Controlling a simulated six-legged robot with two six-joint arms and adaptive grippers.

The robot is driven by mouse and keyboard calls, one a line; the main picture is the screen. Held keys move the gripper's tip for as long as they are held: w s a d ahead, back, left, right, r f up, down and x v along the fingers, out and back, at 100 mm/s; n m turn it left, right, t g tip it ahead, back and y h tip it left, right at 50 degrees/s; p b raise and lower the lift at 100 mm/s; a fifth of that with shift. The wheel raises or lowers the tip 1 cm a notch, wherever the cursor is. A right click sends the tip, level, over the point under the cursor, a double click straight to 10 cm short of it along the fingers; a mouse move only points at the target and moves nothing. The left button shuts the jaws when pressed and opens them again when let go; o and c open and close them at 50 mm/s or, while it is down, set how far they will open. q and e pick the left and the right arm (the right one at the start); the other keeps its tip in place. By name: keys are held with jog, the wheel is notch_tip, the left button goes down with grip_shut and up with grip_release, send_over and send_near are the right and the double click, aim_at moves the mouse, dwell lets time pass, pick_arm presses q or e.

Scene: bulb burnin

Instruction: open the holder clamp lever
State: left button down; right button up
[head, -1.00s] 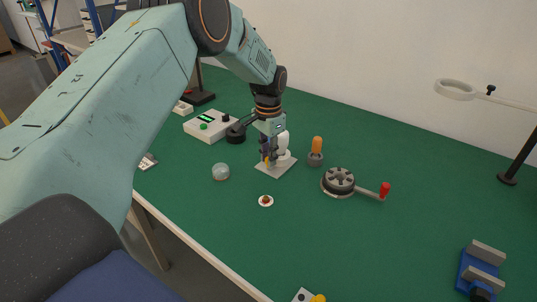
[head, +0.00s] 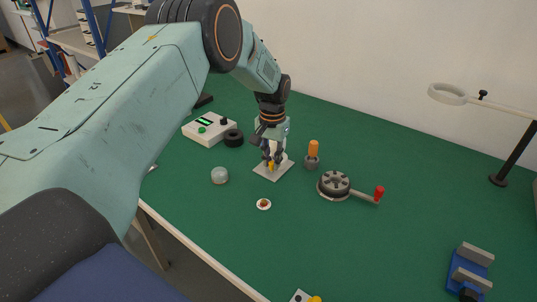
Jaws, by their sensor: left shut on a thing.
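The holder is a pale square base plate (head: 283,172) with a white upright part on the green table, in the middle of the head view. A small yellow piece (head: 270,166), which looks like the clamp lever's end, shows at the holder's front. My left gripper (head: 271,161) is down at the holder, with its fingers around the yellow piece and shut on it. The fingers and wrist hide much of the holder, so the lever's exact angle is hard to tell. My right gripper is not in the view.
A white box with a green display (head: 205,128) and a black ring (head: 233,138) stand behind left. A clear dome (head: 219,175) and a small white disc (head: 264,204) lie in front. An orange-topped bulb-like piece (head: 313,150) and a red-handled crank (head: 335,185) are to the right.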

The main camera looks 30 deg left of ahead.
pick_arm(q)
jog(key=n, duration=0.2)
jog(key=w+n, duration=0.1)
jog(key=shift+w+d+n, duration=0.1)
jog(key=shift+d+n, duration=0.25)
jog(key=shift+n, duration=0.05)
jog(key=shift+w+d+n, duration=0.1)
jog(key=shift+w+n, duration=0.25)
jog(key=shift+n, duration=0.5)
jog(key=shift+w+d+n, duration=0.1)
jog(key=shift+w+n, duration=0.2)
jog(key=shift+n, duration=0.55)
jog(key=c, duration=1.3)
grip_release()
jog(key=shift+o, duration=0.2)
notch_tip(320, 180, up, 12)
